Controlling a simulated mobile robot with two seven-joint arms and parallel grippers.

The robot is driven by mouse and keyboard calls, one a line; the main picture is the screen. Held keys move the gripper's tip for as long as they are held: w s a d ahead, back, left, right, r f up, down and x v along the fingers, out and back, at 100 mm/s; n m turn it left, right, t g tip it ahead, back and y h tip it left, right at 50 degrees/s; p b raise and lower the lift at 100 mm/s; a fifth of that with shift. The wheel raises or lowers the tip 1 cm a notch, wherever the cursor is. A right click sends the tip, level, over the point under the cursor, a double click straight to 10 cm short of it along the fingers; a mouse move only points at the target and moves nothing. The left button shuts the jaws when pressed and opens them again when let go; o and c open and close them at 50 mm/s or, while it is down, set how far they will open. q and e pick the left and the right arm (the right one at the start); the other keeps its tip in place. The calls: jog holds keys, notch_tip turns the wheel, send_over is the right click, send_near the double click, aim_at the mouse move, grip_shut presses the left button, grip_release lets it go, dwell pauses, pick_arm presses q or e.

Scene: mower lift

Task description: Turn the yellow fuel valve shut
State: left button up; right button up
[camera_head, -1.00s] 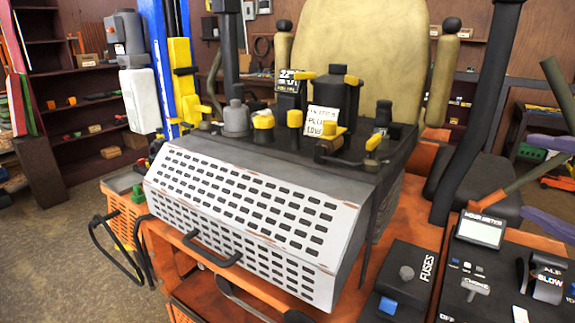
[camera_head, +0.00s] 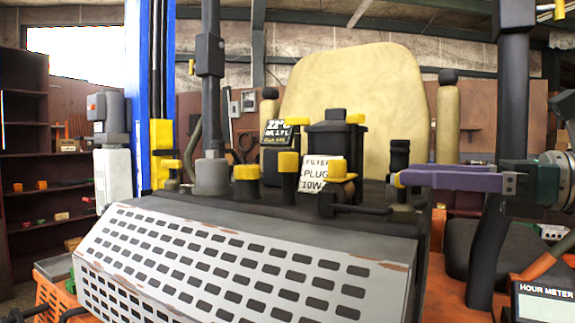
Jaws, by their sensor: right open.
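The yellow fuel valve (camera_head: 398,181) is on the black deck behind the grey perforated cover, right of the centre. Only a small yellow end of its handle shows; the rest is hidden behind my right gripper. Its grey body sits below. My right gripper (camera_head: 408,179) comes in from the right with its purple fingers level and pointing left, the tips at the valve handle. It is open, but the fingers overlap in this view and the gap is hard to see. I cannot tell whether they touch the handle. My left gripper is not in view.
Several yellow-capped fittings (camera_head: 288,163) and a filter label (camera_head: 318,175) stand left of the valve. A black post (camera_head: 503,90) rises at the right. The tan seat (camera_head: 355,90) is behind. The perforated cover (camera_head: 240,265) fills the front.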

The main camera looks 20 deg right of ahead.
jog(key=p+x, duration=0.1)
jog(key=x, duration=0.1)
jog(key=p+x, duration=0.1)
jog(key=x, duration=0.1)
jog(key=shift+w+a+r, duration=0.25)
jog(key=shift+w+a+f+p, duration=0.2)
jog(key=shift+w+a+p, duration=0.15)
jog(key=shift+w+a, duration=0.2)
jog(key=shift+d, duration=0.1)
jog(key=c, duration=1.3)
